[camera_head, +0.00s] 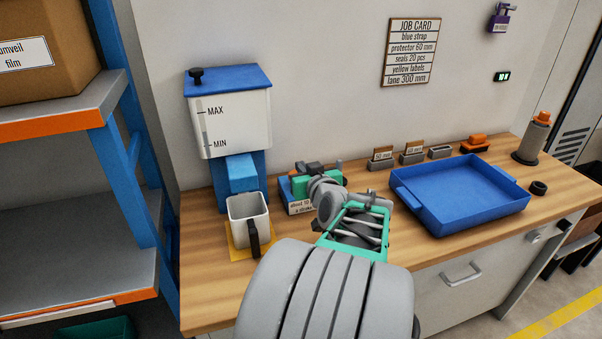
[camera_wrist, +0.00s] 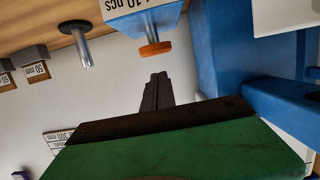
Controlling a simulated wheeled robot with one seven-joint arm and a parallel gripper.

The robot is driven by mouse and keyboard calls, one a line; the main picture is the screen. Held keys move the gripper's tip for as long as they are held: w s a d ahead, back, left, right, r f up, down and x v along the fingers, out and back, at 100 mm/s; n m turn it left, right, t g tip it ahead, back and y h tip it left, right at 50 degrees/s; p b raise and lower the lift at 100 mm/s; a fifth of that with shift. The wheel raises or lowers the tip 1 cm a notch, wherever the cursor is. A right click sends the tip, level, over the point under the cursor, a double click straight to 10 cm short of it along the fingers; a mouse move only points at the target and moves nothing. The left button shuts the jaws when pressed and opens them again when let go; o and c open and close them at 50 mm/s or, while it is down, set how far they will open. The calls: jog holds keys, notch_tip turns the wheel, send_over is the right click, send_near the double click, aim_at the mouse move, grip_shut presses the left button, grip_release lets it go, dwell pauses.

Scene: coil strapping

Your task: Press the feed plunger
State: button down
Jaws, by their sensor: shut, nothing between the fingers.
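The feed plunger (camera_wrist: 156,49) is an orange round cap on a short stem, sticking out of a blue labelled box (camera_wrist: 145,15) in the wrist view. That box (camera_head: 291,204) is partly visible in the head view behind my arm, where the plunger is hidden. My gripper (camera_wrist: 156,76) is shut and empty. Its fingertips lie just below the plunger in the wrist picture, apart from it in the picture; the exact gap is unclear. In the head view my gripper (camera_head: 312,174) is over the box, with its fingertips hard to make out.
A white hopper (camera_head: 236,125) with blue lid and spout (camera_head: 242,172) stands left. A white mug (camera_head: 247,220) sits on a yellow mat (camera_head: 238,252) below. A blue tray (camera_head: 465,223) lies right. A metal peg (camera_wrist: 82,48) stands near the box. Label holders line the back.

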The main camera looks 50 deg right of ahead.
jog(key=v, duration=0.8)
jog(key=shift+s+a, duration=0.2)
dwell(0.8)
notch_tip(320, 180, up, 2)
jog(key=p, duration=0.6)
jog(key=shift+w+d+r+p, duration=0.15)
jog(key=shift+p, duration=0.25)
